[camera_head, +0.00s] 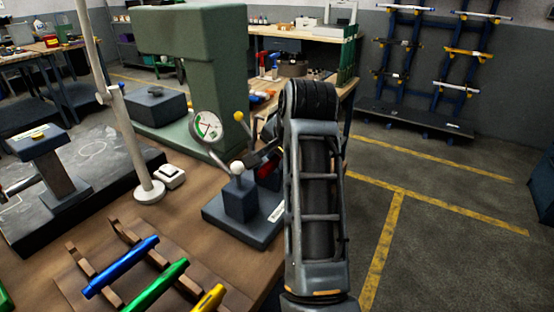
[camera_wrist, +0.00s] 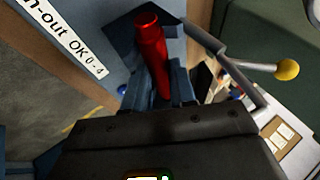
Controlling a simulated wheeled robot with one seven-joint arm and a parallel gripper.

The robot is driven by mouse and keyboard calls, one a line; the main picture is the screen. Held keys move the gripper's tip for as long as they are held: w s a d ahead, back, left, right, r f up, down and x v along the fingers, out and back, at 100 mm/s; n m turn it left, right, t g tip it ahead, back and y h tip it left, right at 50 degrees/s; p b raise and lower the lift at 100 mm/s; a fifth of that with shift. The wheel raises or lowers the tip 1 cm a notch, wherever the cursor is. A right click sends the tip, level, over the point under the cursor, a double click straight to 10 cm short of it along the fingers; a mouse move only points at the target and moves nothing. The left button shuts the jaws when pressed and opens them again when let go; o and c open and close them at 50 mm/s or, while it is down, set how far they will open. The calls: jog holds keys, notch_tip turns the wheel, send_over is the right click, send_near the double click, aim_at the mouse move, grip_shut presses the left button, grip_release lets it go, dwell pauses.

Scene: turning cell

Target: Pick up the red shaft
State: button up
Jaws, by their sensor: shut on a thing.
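The red shaft (camera_wrist: 151,45) is between the two fingers of my gripper (camera_wrist: 160,90) in the wrist view. My gripper is shut on it, and the shaft's far end sticks out past the fingertips. The shaft is at the blue-grey gauge fixture (camera_head: 240,205), which has a round dial (camera_head: 207,127) and a white label reading "OK 0-4" (camera_wrist: 75,45). In the head view my arm hides most of the gripper and the shaft. I cannot tell whether the shaft still touches the fixture.
A wooden rack (camera_head: 125,232) with blue (camera_head: 120,267), green (camera_head: 157,286) and yellow shafts lies front left. A white post (camera_head: 107,95) and a dark plate stand left. A lever with a yellow knob (camera_wrist: 287,69) is close to my gripper. Open floor lies right.

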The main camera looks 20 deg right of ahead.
grip_shut()
jog(key=shift+r, duration=0.1)
